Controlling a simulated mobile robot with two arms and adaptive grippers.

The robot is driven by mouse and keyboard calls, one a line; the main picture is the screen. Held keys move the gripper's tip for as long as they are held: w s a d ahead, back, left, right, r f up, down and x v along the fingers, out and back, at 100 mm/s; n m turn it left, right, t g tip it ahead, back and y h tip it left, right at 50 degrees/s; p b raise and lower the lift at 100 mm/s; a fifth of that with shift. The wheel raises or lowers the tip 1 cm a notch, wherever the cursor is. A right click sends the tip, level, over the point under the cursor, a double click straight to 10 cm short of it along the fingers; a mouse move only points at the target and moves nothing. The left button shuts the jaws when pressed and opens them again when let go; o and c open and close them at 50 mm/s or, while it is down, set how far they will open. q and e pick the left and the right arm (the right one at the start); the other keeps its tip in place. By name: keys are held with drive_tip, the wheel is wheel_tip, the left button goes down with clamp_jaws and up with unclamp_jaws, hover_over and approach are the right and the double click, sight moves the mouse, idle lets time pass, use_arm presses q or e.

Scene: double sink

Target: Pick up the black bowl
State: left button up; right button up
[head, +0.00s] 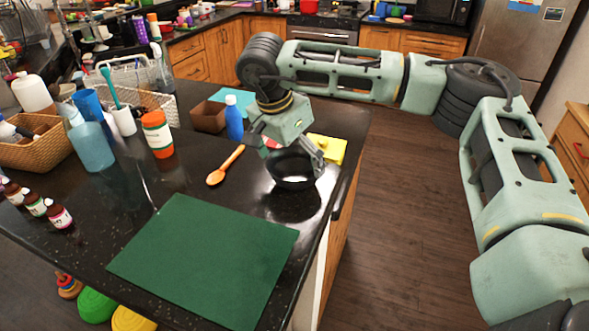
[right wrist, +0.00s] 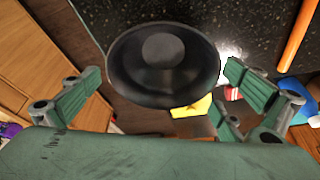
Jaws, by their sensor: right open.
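The black bowl (head: 289,172) stands upright on the dark counter, near its right edge in the head view. In the right wrist view the bowl (right wrist: 150,75) fills the upper middle, and I look down into it. My right gripper (head: 308,158) is at the bowl's far right side, with a finger close to the rim. In the right wrist view my right gripper (right wrist: 160,82) has its fingers spread wide, one to each side of the bowl, with nothing held. I cannot tell whether a finger touches the rim. My left gripper is not in view.
A green mat (head: 205,262) lies in front of the bowl. An orange spoon (head: 226,166) lies to its left. A blue bottle (head: 234,120), a brown box (head: 208,117) and a yellow item (head: 328,149) are behind. The counter's right edge is close to the bowl.

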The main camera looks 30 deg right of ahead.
sight(298, 178)
drive_tip(key=x, duration=0.1)
drive_tip(key=p+x, duration=0.1)
drive_tip(key=shift+a+f, duration=0.15)
drive_tip(key=shift+f, duration=0.2)
drive_tip(key=shift+p+x, duration=0.3)
drive_tip(key=shift+x, duration=0.55)
drive_tip(key=shift+w, duration=0.1)
drive_tip(key=shift+c, duration=0.4)
drive_tip(key=c, duration=0.6)
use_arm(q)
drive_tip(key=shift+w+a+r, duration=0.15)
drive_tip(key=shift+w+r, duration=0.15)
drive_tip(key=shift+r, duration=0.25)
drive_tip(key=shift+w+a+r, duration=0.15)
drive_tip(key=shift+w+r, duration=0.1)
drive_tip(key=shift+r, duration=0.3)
use_arm(e)
drive_tip(key=c, duration=0.4)
drive_tip(key=shift+r, duration=0.1)
